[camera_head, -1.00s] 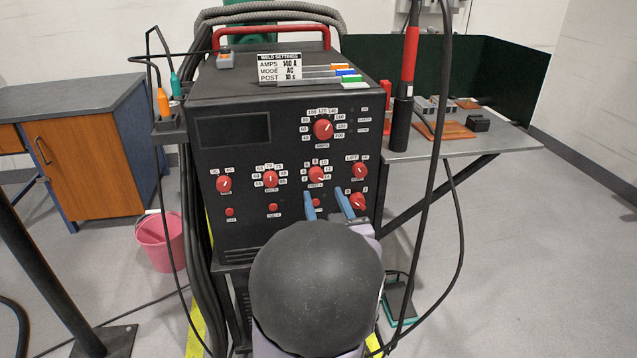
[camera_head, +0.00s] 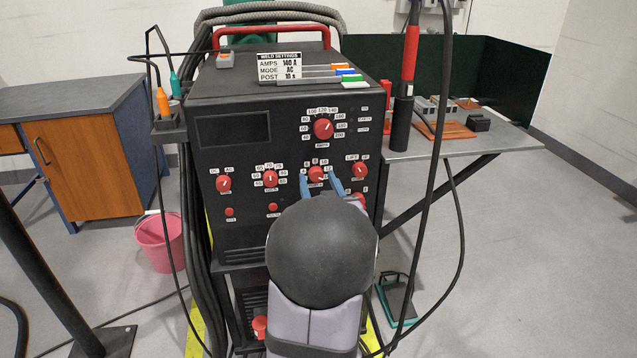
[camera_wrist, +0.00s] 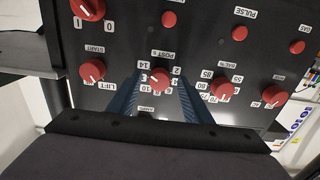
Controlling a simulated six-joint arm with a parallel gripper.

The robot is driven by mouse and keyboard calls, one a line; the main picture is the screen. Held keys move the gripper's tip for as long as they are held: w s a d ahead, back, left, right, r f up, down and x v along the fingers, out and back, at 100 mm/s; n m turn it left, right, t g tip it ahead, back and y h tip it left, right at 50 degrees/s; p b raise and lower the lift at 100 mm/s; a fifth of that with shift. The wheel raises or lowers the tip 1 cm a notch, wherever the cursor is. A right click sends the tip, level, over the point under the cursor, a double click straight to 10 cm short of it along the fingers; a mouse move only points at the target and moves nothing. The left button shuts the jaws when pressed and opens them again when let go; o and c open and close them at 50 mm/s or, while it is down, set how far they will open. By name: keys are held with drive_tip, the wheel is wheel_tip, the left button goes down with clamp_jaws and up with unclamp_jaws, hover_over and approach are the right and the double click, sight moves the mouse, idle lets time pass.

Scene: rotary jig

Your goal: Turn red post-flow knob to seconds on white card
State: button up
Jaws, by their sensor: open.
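The red post-flow knob (camera_head: 316,174) is in the middle row of the black welder front, with number labels around it. In the wrist view the picture is upside down, and the post-flow knob (camera_wrist: 160,79) sits under the "POST s" label. Its white mark is small, and I cannot tell its exact setting. My gripper (camera_head: 318,175) is open, its blue fingers on either side of the knob. Gaps show between the knob and both fingers in the wrist view. The white card (camera_head: 279,67) on top of the welder reads AMPS 140 A, MODE AC, POST 10 s.
The large amps knob (camera_head: 323,129) is above. A balance knob (camera_head: 271,179) is left and a lift/start knob (camera_head: 360,170) right. A lower-right knob (camera_head: 359,199) is partly hidden by my gripper. Cables hang right of the panel.

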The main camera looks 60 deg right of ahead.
drive_tip(key=c, duration=1.1)
drive_tip(key=shift+o, duration=0.2)
drive_tip(key=shift+n+b, duration=0.35)
drive_tip(key=shift+n, duration=0.05)
drive_tip(key=n+b, duration=0.3)
drive_tip(key=shift+f, duration=0.2)
drive_tip(key=n+b, duration=0.2)
drive_tip(key=n, duration=0.2)
drive_tip(key=shift+b, duration=0.4)
drive_tip(key=n+b, duration=0.4)
drive_tip(key=n, duration=0.1)
drive_tip(key=shift+s+b, duration=0.1)
drive_tip(key=shift+b, duration=0.25)
drive_tip(key=shift+r+n+b, duration=0.15)
drive_tip(key=shift+n+b, duration=0.8)
drive_tip(key=shift+n, duration=0.45)
